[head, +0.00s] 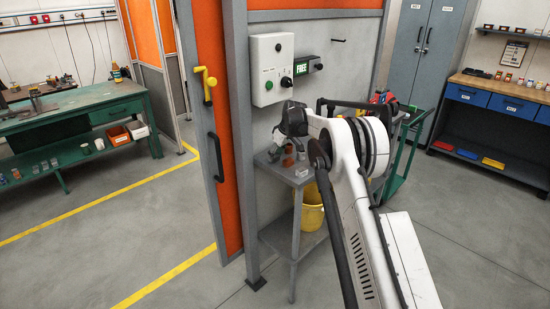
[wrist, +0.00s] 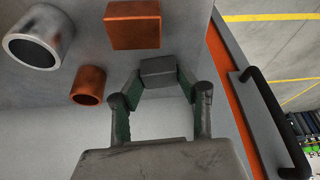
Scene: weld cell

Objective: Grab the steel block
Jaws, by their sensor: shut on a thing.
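A dark grey steel block (wrist: 158,72) sits between the fingertips of my gripper (wrist: 157,82) in the wrist view. Both fingers close on its sides. I cannot tell whether it touches the grey shelf below or hangs just above it. In the head view my gripper (head: 276,154) is low over the small grey stand beside the booth wall, and the block cannot be made out there.
A copper block (wrist: 132,25), a copper tube (wrist: 88,86) and a wider steel tube (wrist: 40,38) lie close by on the stand (head: 290,178). A booth door with a black handle (wrist: 282,125) is to the right in the wrist view. A yellow bucket (head: 311,210) is below.

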